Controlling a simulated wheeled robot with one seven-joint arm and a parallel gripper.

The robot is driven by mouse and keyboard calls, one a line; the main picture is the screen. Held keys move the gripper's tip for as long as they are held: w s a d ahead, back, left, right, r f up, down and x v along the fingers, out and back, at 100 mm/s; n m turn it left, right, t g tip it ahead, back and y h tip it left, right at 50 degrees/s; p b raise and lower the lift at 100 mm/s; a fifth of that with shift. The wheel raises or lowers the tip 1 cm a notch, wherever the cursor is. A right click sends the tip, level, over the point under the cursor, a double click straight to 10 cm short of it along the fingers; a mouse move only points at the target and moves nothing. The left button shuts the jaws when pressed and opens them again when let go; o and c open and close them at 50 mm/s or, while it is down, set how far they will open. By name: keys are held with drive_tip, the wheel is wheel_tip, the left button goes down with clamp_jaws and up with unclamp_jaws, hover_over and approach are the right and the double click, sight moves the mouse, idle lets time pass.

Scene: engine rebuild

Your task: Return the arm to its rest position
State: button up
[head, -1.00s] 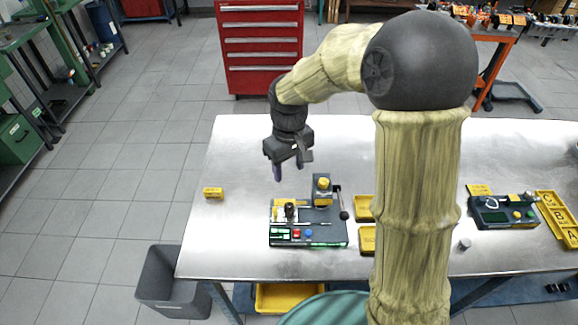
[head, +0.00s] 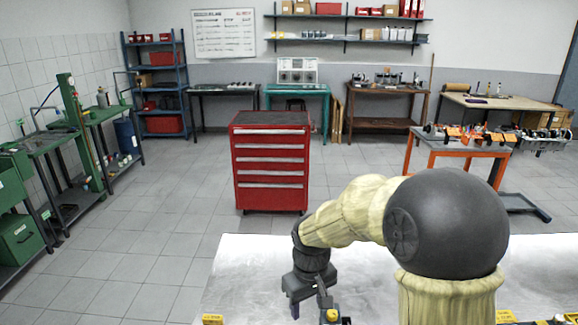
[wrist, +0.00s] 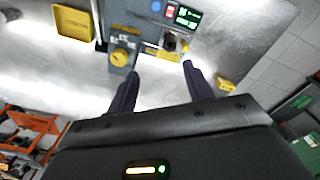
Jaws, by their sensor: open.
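My arm is bent over the metal worktable (head: 255,265) in the head view, with my gripper (head: 307,305) hanging at the lower edge of the picture. In the wrist view my gripper (wrist: 160,85) has its two dark fingers spread apart, with nothing between them. In the head view most of the device is cut off below the frame.
A yellow tray (wrist: 73,21) and a small yellow block (wrist: 223,84) lie on the table in the wrist view. A red tool cabinet (head: 270,165) stands behind the table. An orange bench (head: 455,148) is at the right. Grey floor is open at the left.

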drive_tip(key=s+d+m+t, duration=0.2)
drive_tip(key=s+d+m, duration=0.3)
drive_tip(key=s+d, duration=0.6)
drive_tip(key=shift+f+m, duration=0.3)
drive_tip(key=shift+m, duration=0.1)
